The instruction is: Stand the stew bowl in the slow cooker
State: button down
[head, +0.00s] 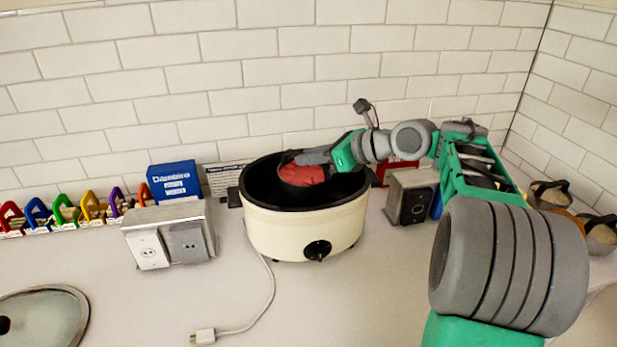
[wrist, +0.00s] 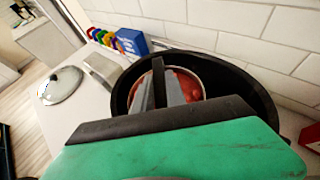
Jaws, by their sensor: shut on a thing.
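The slow cooker (head: 290,228) is a cream oval pot with a black inside and a black dial, standing on the counter against the tiled wall. The stew bowl (head: 302,178), with red stew in it, is at the cooker's opening, inside its rim as seen from above. In the wrist view the bowl (wrist: 198,76) lies within the cooker's dark rim (wrist: 262,90). My gripper (head: 290,158) reaches in from the right and is shut on the bowl's rim; its fingers also show in the wrist view (wrist: 160,88). Whether the bowl touches the cooker's floor is hidden.
A metal outlet box (head: 170,235) and a blue box (head: 174,181) stand left of the cooker. A grey box (head: 412,196) stands right. A glass lid (head: 42,316) lies at front left. A power cord with plug (head: 203,336) crosses the otherwise clear front counter.

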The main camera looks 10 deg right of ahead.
aim_at(309, 174)
jog(key=w+f, duration=0.3)
jog(key=f, duration=0.1)
jog(key=shift+w+d+f, duration=0.1)
jog(key=shift+w+d, duration=0.05)
jog(key=shift+d, duration=0.15)
notch_tip(309, 174, down, 3)
jog(key=shift+r, duration=0.1)
jog(key=shift+f+p, duration=0.35)
jog(key=shift+f, duration=0.3)
jog(key=c, duration=1.4)
grip_release()
jog(key=shift+f, duration=0.1)
jog(key=shift+o, duration=0.2)
jog(key=shift+r+b, duration=0.4)
jog(key=shift+b, duration=0.45)
jog(key=p+v, duration=0.1)
jog(key=v, duration=1.1)
jog(key=shift+r, duration=0.2)
